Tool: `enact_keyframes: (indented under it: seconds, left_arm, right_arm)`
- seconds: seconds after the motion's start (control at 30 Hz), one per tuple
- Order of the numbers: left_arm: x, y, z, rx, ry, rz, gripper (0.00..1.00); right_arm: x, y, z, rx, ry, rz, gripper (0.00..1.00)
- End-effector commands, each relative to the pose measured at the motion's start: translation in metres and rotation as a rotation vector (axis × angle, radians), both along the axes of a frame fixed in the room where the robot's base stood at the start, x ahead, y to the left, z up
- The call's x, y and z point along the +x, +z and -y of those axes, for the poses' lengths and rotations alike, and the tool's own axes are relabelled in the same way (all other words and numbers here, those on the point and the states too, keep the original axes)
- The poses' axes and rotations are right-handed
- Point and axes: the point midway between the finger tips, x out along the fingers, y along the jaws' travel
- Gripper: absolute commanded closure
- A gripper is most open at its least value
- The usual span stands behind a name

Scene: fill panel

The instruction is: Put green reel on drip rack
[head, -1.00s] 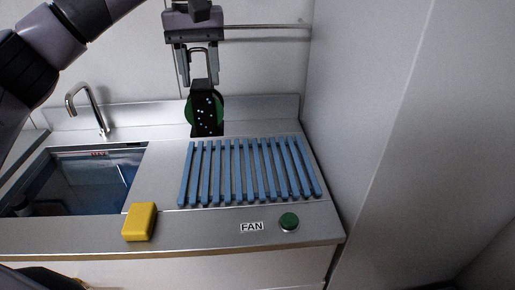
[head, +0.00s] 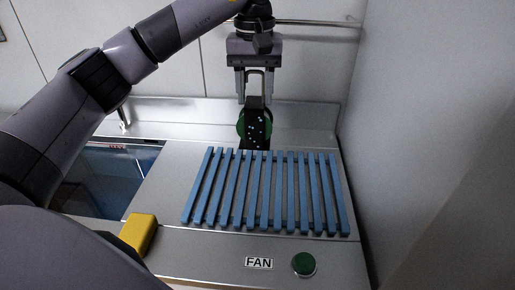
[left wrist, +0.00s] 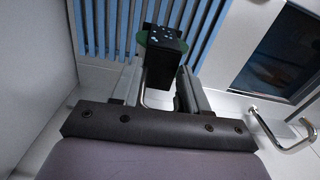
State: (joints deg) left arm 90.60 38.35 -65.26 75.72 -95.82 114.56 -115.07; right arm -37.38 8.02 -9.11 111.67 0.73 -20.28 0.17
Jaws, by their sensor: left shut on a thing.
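The green reel (head: 241,125) hangs upright from my left gripper (head: 256,98), a green disc mostly covered by a black, white-dotted body. The gripper is shut on the reel, with a grey loop between its fingers. The reel is at the back edge of the blue slatted drip rack (head: 262,193); I cannot tell whether they touch. In the left wrist view the reel (left wrist: 165,48) shows between the fingertips of the left gripper (left wrist: 158,88), in front of the rack slats (left wrist: 115,25). My right gripper is not in view.
A yellow block (head: 138,232) lies left of the rack, partly hidden by my left arm. A sink (head: 105,180) is at the left, with a tap (head: 123,117). A green button (head: 304,263) and FAN label are in front. A wall (head: 420,150) bounds the right. The rack is empty.

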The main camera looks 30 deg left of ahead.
Motion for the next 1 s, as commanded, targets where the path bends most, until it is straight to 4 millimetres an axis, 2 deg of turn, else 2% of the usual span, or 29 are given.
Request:
enact_keyframes:
  seconds: [0.03, 0.1, 0.3, 0.57, 0.8, 1.0]
  left_arm:
    - [-0.001, -0.016, 0.000, -0.002, -0.001, -0.004, 1.00]
    - [-0.001, -0.031, -0.001, 0.000, 0.001, -0.004, 1.00]
    - [-0.001, -0.070, 0.000, -0.001, 0.000, 0.000, 1.00]
    - [0.000, -0.089, 0.000, 0.000, 0.001, 0.000, 1.00]
    - [-0.001, -0.122, 0.000, -0.001, 0.001, 0.000, 1.00]
    - [0.000, -0.123, 0.000, -0.002, 0.000, 0.003, 1.00]
  right_arm:
    - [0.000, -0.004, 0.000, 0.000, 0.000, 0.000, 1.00]
    - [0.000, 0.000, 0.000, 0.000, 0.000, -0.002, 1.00]
    - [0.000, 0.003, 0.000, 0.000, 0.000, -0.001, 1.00]
    - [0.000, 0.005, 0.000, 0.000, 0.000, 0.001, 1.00]
    - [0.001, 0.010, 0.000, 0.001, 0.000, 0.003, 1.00]
    - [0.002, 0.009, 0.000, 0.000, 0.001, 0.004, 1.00]
